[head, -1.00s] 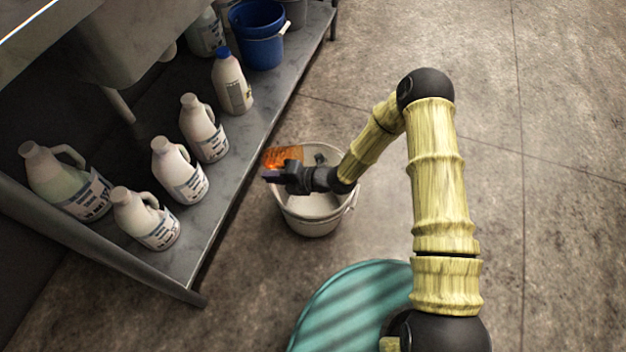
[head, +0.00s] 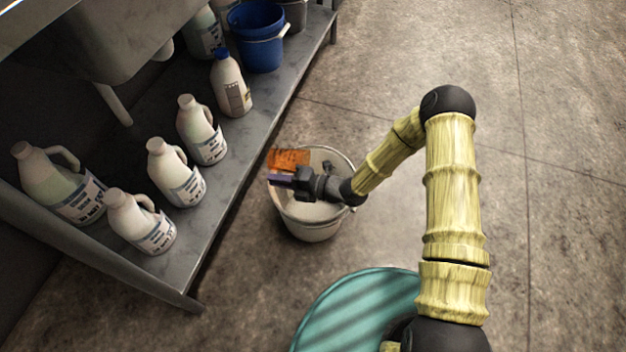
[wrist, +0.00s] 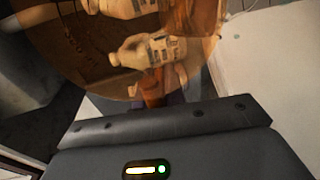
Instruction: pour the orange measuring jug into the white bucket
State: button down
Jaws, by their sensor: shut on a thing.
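The orange measuring jug (head: 287,158) is see-through and is held in my gripper (head: 281,180) over the left rim of the white bucket. In the wrist view the jug (wrist: 60,60) fills the upper left, close to the camera, and bottles show through its wall. My gripper is shut on the jug; its fingertips are mostly hidden in the wrist view. The white bucket (head: 312,228) stands upright on the floor beside the shelf. My wrist covers part of its opening. I cannot tell whether anything is flowing from the jug.
A low metal shelf (head: 220,190) runs along the left with several white bottles and a blue bucket (head: 258,45) on it. A metal sink (head: 125,45) is above it. The concrete floor (head: 560,150) on the right is clear.

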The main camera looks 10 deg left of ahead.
jog(key=shift+d+r+y+b, duration=0.25)
jog(key=shift+r+y+b, duration=0.2)
jog(key=shift+y+b, duration=0.6)
dwell(0.7)
jog(key=shift+s+a+r+y+b, duration=0.15)
jog(key=shift+a+y+b, duration=0.1)
jog(key=shift+b, duration=0.2)
jog(key=shift+b, duration=0.3)
